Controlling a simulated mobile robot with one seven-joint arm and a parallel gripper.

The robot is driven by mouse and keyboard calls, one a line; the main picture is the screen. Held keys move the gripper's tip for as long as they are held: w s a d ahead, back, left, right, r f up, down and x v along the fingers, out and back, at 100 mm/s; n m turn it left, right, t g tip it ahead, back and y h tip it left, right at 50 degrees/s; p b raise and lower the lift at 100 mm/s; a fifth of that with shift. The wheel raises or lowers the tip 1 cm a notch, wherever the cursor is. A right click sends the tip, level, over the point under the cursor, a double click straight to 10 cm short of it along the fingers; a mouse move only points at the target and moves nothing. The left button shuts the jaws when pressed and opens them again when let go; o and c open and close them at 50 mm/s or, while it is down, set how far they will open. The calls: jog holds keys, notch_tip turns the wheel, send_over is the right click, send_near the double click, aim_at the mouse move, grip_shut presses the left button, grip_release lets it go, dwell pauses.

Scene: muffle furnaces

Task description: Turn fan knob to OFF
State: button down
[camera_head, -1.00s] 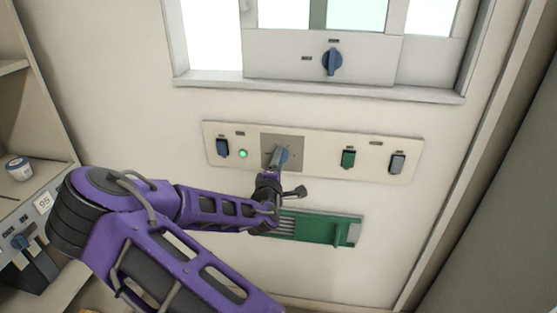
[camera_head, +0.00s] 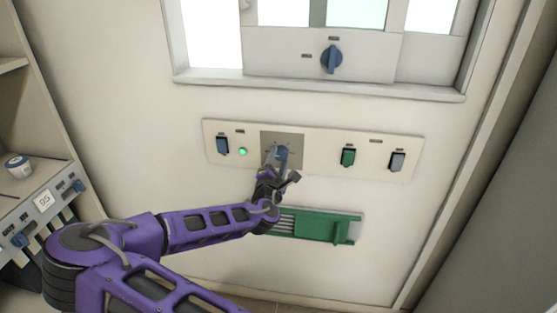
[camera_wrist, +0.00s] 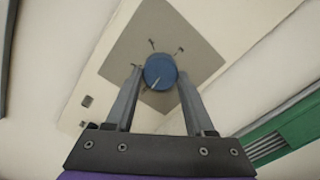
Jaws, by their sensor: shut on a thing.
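A blue round knob (camera_head: 281,154) sits on a grey square plate (camera_head: 296,138) in the long pale wall panel. My gripper (camera_head: 273,160) reaches the knob from below left. In the wrist view its fingers (camera_wrist: 160,85) stand on either side of the knob and are shut on it. The marks' labels are too small to read.
The panel also holds a blue switch (camera_head: 222,146), a lit green lamp (camera_head: 242,152), a green switch (camera_head: 348,156) and a grey switch (camera_head: 397,161). A green slotted vent (camera_head: 325,228) is below. Another blue knob (camera_head: 332,59) is above, under the window.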

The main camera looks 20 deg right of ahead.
dwell(0.3)
jog(key=shift+c, duration=1.3)
grip_release()
jog(key=p+v, duration=0.5)
jog(key=v, duration=1.2)
jog(key=shift+s+a, duration=0.2)
